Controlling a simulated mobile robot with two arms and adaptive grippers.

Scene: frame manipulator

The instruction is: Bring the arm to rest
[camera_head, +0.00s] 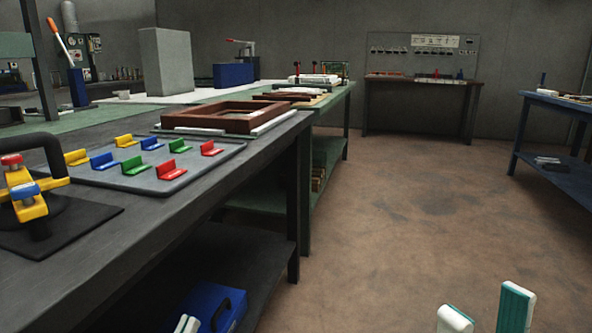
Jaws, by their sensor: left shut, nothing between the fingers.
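My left gripper (187,324) shows only its pale fingertips at the bottom edge, left of centre. The tips are close together, shut and empty, and overlap the view of a blue toolbox under the near table. My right gripper (485,311) shows two fingertips with teal pads at the bottom right. They stand apart with nothing seen between them, over the view of bare floor. The arms behind both grippers are out of the picture.
The near dark table (190,215) carries a grey tray (110,173) of coloured clips, a brown frame (215,122) and a yellow clamp (27,195). A blue toolbox (212,305) is below it. A blue table (552,150) stands right. The brown floor (400,210) between is clear.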

